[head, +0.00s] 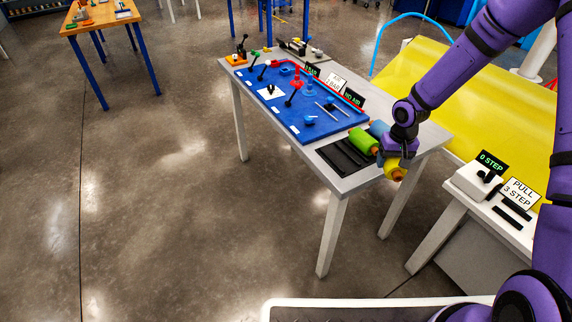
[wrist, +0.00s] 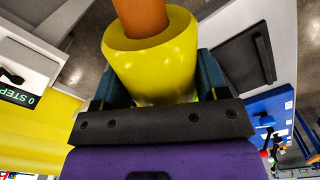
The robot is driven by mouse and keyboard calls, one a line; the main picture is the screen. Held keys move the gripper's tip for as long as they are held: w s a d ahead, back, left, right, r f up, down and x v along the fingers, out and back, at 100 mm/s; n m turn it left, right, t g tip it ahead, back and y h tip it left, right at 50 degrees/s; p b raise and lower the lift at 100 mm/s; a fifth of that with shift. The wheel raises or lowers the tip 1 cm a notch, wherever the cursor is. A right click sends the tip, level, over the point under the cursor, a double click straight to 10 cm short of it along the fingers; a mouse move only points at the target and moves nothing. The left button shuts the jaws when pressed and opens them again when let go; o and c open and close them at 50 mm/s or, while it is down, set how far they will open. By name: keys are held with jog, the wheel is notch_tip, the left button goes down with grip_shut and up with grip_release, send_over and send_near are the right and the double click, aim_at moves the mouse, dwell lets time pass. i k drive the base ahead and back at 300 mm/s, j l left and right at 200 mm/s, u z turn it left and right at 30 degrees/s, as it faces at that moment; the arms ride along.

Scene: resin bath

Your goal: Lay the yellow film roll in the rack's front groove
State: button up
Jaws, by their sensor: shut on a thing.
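The yellow film roll (head: 396,173) is in my gripper (head: 399,161), over the table's near right end. In the wrist view the roll (wrist: 152,67) sits between the two dark teal fingers, with its orange-brown core sticking out away from the palm. The rack is a black slab with grooves (head: 344,157) on the table, left of my gripper in the head view. In the wrist view a dark slab, likely the rack (wrist: 237,62), shows at the right. The rack's visible grooves look empty. The gap beneath the roll cannot be judged.
A green roll (head: 363,141) and a blue roll (head: 378,129) stand close beside the rack and my gripper. A blue board (head: 290,104) with levers and small parts fills the table's far side. A side table (head: 478,203) with signs stands at right.

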aim_at(338, 160)
jog(key=j+u, duration=0.1)
jog(key=u, duration=0.35)
jog(key=j+u, duration=0.1)
jog(key=u, duration=0.8)
jog(key=j+u, duration=0.15)
jog(key=u, duration=0.3)
jog(key=i+u, duration=0.1)
jog(key=u, duration=0.8)
jog(key=i+z, duration=0.15)
jog(key=i, duration=0.2)
jog(key=i+j+z, duration=0.1)
jog(key=i, duration=0.25)
jog(key=i+z, duration=0.3)
jog(key=z, duration=0.2)
jog(key=i+z, duration=0.25)
jog(key=z, duration=0.2)
jog(key=i+j+z, duration=0.25)
jog(key=z, duration=0.7)
jog(key=i+j+z, duration=0.1)
jog(key=z, duration=0.35)
jog(key=j+z, duration=0.15)
jog(key=z, duration=0.3)
jog(key=i+j+z, duration=0.1)
jog(key=z, duration=0.35)
